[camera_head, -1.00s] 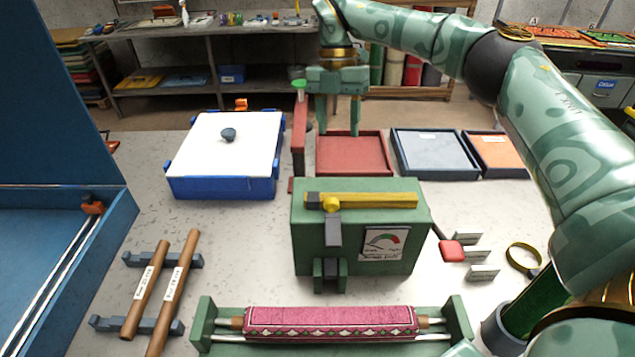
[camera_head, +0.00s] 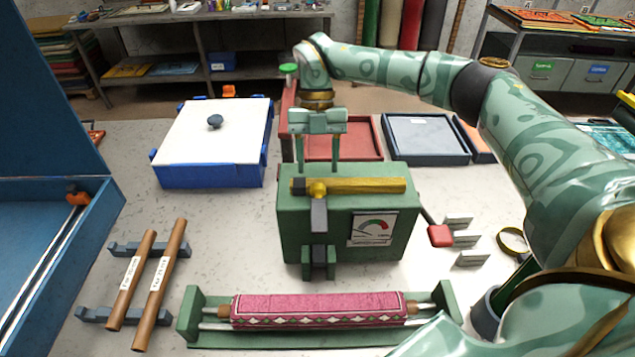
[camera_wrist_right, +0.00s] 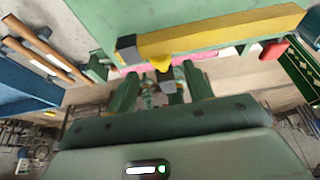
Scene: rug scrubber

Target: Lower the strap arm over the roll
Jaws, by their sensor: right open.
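The green box (camera_head: 300,240) with a gauge has a yellow bar (camera_head: 370,186) lying flat along its top, dark at its left end. A dark strap-like piece (camera_head: 319,216) hangs from the bar's yellow hub down the box's front; I take this as the strap arm. The pink patterned roll (camera_head: 318,309) lies level in a green stand in front of the box. My right gripper (camera_head: 318,160) is open and empty, pointing down just behind the box; its fingertips are partly hidden. In the right wrist view the yellow bar (camera_wrist_right: 235,33) crosses beyond the fingers. My left gripper is out of view.
A red post with a green knob (camera_head: 288,68) stands left of my right gripper. Trays (camera_head: 425,158) lie behind the box. A white-topped blue box (camera_head: 208,175) is at back left. Two brown rods (camera_head: 160,285) rest on holders at front left. Bare table lies between.

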